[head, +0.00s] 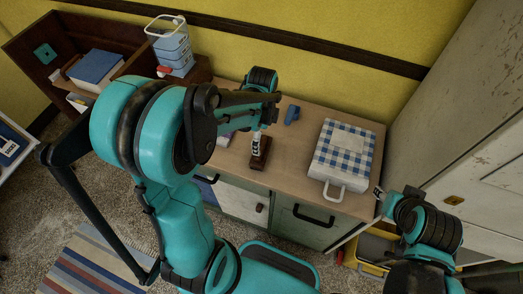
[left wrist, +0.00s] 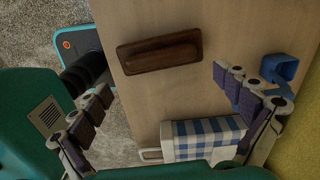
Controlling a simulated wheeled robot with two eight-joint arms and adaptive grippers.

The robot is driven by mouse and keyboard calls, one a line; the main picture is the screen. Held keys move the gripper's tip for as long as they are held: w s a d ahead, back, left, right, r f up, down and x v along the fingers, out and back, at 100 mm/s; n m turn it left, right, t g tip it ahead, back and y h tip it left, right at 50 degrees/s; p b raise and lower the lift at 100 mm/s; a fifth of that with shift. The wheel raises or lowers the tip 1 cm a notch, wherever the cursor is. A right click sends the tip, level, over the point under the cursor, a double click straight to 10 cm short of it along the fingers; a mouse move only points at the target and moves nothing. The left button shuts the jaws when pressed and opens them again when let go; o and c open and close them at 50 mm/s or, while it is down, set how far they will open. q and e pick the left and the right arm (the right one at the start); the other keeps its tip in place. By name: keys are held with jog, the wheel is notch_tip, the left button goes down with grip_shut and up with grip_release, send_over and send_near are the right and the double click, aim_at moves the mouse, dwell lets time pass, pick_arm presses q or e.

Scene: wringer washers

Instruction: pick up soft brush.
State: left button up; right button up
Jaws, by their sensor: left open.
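A dark brown, oblong wooden piece, which looks like the soft brush (head: 261,156), lies on the wooden counter top. In the left wrist view the brush (left wrist: 160,50) lies just beyond the fingertips, its bristles not visible. My left gripper (head: 243,143) is above the counter beside the brush, partly hidden by my arm. In the left wrist view its fingers (left wrist: 162,82) are spread wide with nothing between them. My right gripper (head: 380,193) is at the counter's right end, mostly hidden, and its opening cannot be made out.
A blue-and-white checked item (head: 343,153) with a white handle lies right of the brush. A small blue object (head: 292,114) is near the wall. A tall white cabinet (head: 475,130) closes off the right.

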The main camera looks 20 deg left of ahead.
pick_arm(q)
jog(key=f+b, duration=0.1)
jog(key=f, duration=0.4)
jog(key=shift+w+a+f+b, duration=0.1)
jog(key=shift+a+f+b, duration=0.1)
jog(key=shift+b, duration=0.15)
jog(key=shift+r, duration=0.1)
jog(key=c, duration=0.9)
notch_tip(320, 180, up, 18)
jog(key=p, duration=0.9)
